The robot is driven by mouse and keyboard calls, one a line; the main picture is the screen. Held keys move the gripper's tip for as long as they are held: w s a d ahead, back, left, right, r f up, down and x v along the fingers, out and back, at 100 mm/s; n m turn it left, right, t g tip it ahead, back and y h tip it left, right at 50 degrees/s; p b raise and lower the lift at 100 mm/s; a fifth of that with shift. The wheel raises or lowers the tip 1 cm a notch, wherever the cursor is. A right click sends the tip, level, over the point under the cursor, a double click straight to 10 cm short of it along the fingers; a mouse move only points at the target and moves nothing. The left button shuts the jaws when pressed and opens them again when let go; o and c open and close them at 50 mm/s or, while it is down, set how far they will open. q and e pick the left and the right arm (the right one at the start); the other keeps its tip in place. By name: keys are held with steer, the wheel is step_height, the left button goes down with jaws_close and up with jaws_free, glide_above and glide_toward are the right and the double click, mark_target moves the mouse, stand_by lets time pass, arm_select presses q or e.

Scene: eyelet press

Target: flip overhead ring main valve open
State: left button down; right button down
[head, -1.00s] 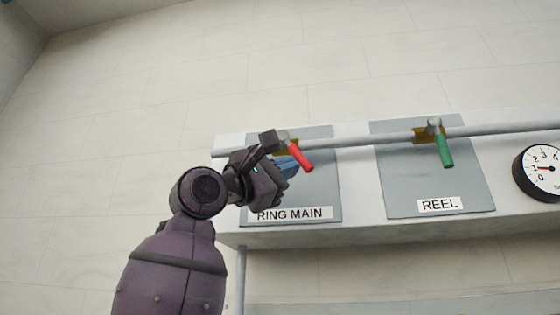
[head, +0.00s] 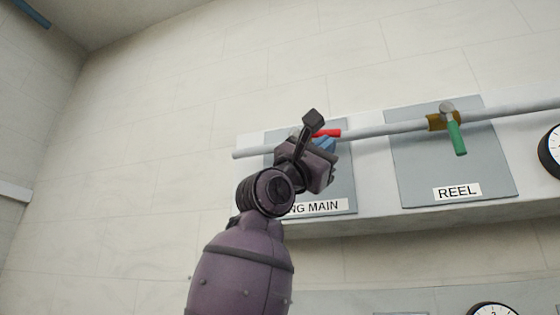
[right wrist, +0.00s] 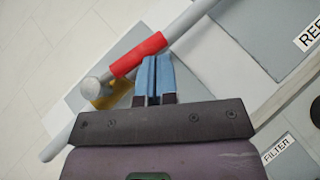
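The ring main valve has a red lever (head: 327,133), which lies nearly in line with the grey pipe (head: 380,130) and points right in the head view. In the right wrist view the red lever (right wrist: 138,55) lies along the pipe, with its brass body (right wrist: 112,93) and round grey hub (right wrist: 92,90) at its left end. My right gripper (right wrist: 155,60) has its blue fingers together with nothing between them. Its fingertips are right beside the red lever; I cannot tell whether they touch. In the head view my wrist hides the valve body and part of the RING MAIN label (head: 318,207). My left gripper is not in view.
To the right, a green-levered valve (head: 456,137) hangs down on the same pipe above the REEL label (head: 458,192). A gauge (head: 551,150) is at the right edge. The pale ledge (head: 400,224) runs below the panels. The wall to the left is clear.

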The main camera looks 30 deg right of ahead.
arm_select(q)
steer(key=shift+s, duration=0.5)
arm_select(e)
steer(key=shift+s+d+r, duration=0.2)
steer(key=shift+s+r, duration=0.1)
steer(key=shift+r, duration=0.3)
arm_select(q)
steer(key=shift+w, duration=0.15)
arm_select(e)
steer(key=shift+f, duration=0.1)
